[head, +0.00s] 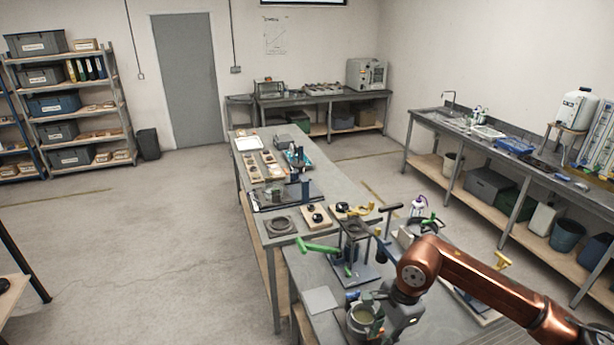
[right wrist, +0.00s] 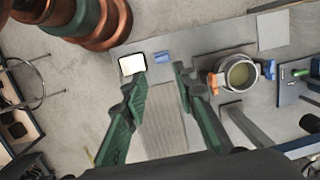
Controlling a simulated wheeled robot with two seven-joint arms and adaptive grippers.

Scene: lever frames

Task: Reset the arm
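My right arm (head: 470,280), copper-coloured, reaches in from the right over the near bench in the head view. Its grey wrist (head: 405,312) is beside a round pot (head: 361,319). In the right wrist view my right gripper (right wrist: 160,80) has two green fingers spread apart with nothing between them. A ribbed grey plate (right wrist: 165,118) shows below and between the fingers. A lever frame with a green handle (head: 318,246) stands on the bench behind the pot. My left gripper is not in view.
A black-handled lever (head: 390,207) and a yellow handle (head: 503,260) stand near my arm. A flat grey square (head: 322,300) lies left of the pot. The long middle table (head: 330,180) holds trays and parts. The floor at left (head: 150,250) is clear.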

